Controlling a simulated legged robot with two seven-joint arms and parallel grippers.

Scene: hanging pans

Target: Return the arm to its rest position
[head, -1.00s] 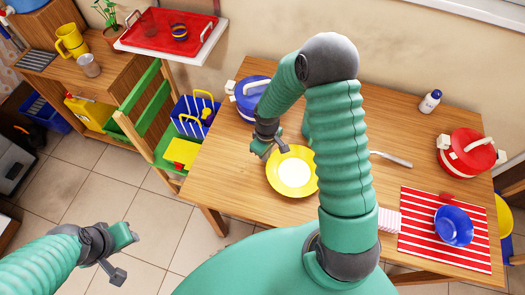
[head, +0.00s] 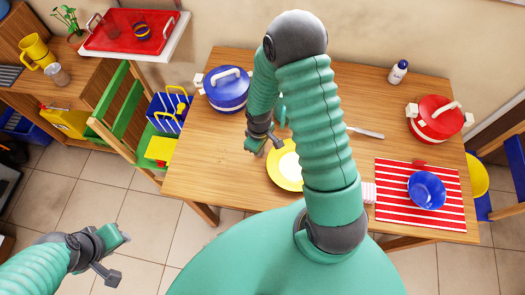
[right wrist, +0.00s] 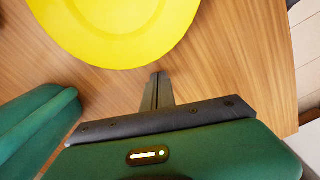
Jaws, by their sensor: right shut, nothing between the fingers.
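My right arm rises in the middle of the head view and bends down to the left over the wooden table. Its gripper (head: 264,143) is shut and empty, just beyond the upper left edge of the yellow plate (head: 283,172). My arm hides the plate's right part. In the right wrist view, the closed fingers (right wrist: 158,88) point at the plate (right wrist: 115,40), with bare wood between them. My left gripper (head: 113,256) hangs over the tiled floor at lower left; its jaw gap is unclear.
On the table (head: 215,165) stand a blue pot (head: 226,92), a red pot (head: 436,118), a white bottle (head: 398,72) and a blue bowl (head: 427,190) on a striped mat (head: 400,215). A green chair (head: 118,110) stands at left. A red tray (head: 120,33) lies on a shelf.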

